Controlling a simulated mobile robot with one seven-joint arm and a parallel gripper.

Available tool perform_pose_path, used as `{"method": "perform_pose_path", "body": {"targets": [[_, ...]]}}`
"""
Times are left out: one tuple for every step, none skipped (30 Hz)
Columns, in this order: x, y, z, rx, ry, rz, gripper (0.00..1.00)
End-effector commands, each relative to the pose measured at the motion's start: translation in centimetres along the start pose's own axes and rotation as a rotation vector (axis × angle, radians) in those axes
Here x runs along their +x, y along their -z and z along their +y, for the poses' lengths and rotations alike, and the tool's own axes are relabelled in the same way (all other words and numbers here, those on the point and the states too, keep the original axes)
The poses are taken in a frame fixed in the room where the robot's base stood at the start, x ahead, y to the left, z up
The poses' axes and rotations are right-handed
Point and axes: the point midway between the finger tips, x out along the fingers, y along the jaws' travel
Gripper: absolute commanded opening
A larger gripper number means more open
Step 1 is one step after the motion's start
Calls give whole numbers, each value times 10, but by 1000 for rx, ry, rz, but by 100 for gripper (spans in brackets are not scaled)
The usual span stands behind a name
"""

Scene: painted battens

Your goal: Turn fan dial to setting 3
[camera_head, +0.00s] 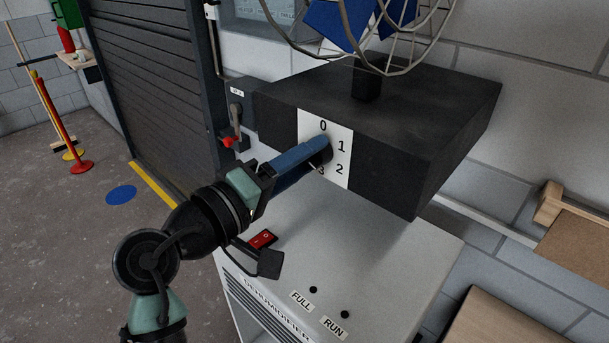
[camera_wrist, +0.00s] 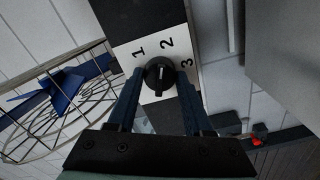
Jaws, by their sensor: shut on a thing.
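The fan dial (camera_wrist: 158,77) is a round black knob with a raised ridge on a white plate (camera_wrist: 183,79) printed with numerals. The wrist view shows 1, 2 and 3 around it; the head view also shows 0 at the top of the plate (camera_head: 341,172). The ridge stands roughly upright in the wrist view, but I cannot tell surely which numeral it points to. My gripper (camera_head: 318,148) is shut on the dial, with its blue fingers on either side of it. In the head view the fingers cover part of the dial.
The black fan base (camera_head: 440,120) stands on a white dehumidifier (camera_head: 385,250) with a red switch (camera_head: 262,239). The fan's wire cage (camera_head: 420,50) rises above. A grey box with a lever (camera_head: 236,112) is on the wall to the left, near a dark shutter (camera_head: 145,80).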

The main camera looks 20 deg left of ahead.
Motion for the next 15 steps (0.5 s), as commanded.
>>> {"method": "perform_pose_path", "body": {"targets": [[0,-2,-6,46,1,0,0],[0,-2,-6,74,1,1,0],[0,-2,-5,112,0,1,0],[0,-2,-5,140,0,1,0],[0,-2,-5,168,0,1,0],[0,-2,-5,206,0,1,0],[0,-2,-5,236,0,1,0],[0,-2,-5,264,1,1,0],[0,-2,-5,302,1,1,0],[0,-2,-5,331,1,2,0],[0,-2,-5,360,0,2,0],[0,-2,-5,397,0,1,0],[0,-2,-5,425,0,0,0],[0,-2,-5,455,0,0,0],[0,-2,-5,492,0,0,0]]}}
